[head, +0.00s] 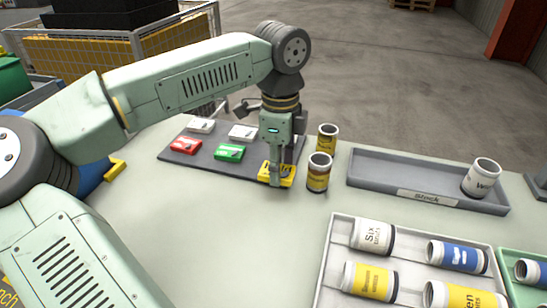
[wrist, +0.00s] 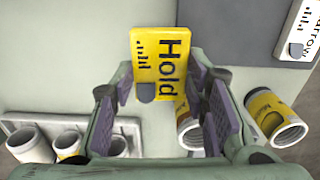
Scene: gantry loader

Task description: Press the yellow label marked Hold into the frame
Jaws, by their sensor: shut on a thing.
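The yellow label marked Hold (wrist: 172,45) is between the fingers of my gripper (wrist: 160,88) in the wrist view, its black lettering facing the camera and a grey tab at its lower edge. In the head view my gripper (head: 274,183) points down, shut on the yellow label (head: 288,181) at the near right corner of a dark grey board (head: 190,160). A separate frame cannot be made out; the label and fingers hide that corner. Whether the label touches the board cannot be told.
On the board lie a red label (head: 186,145), a green label (head: 229,152) and two white ones. Two yellow-banded cans (head: 318,174) stand just right of my gripper. A grey Stock tray (head: 400,180) and a can-filled tray (head: 325,265) lie right. The table's near middle is clear.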

